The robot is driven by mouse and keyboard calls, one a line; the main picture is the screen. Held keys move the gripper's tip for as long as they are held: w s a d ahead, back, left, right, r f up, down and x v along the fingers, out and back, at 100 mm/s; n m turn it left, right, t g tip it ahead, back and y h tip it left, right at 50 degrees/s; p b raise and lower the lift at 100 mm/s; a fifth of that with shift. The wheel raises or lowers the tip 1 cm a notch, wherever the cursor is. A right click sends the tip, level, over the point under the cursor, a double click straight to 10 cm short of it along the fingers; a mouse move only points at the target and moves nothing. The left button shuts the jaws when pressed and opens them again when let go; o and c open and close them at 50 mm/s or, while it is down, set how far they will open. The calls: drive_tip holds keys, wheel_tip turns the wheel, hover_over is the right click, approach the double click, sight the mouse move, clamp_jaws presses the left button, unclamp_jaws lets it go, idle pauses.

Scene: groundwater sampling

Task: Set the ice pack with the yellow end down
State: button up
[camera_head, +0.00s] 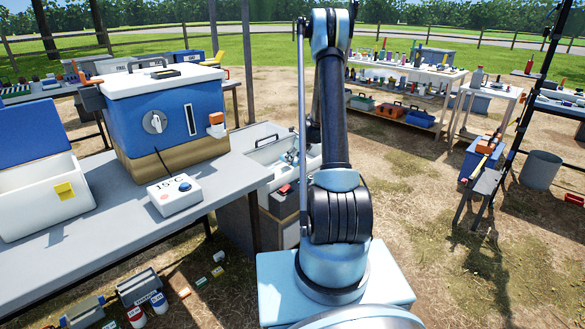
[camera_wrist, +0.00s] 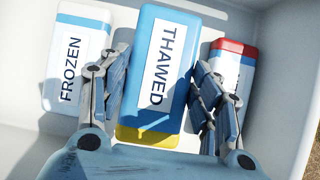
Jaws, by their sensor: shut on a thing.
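The ice pack with the yellow end (camera_wrist: 150,137) is blue with a white label reading THAWED. My gripper (camera_wrist: 162,72) is shut on it, with one finger along each long side. The pack lies within the walls of a white bin and looks larger than its neighbours; I cannot tell whether it touches the bottom. A white pack labelled FROZEN (camera_wrist: 72,60) with a blue end lies to its left. A pack with a red end (camera_wrist: 234,46) lies to its right, partly behind my finger. In the head view my arm hides most of my gripper.
The white bin (camera_head: 262,152) stands beside the grey table (camera_head: 95,238). On the table are a blue cooler (camera_head: 120,120), a 15°C box (camera_head: 176,192) and an open white box (camera_head: 45,205). Bottles and toolboxes lie on the ground at lower left.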

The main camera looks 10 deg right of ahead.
drive_tip(key=shift+f, duration=2.1)
drive_tip(key=o, duration=1.3)
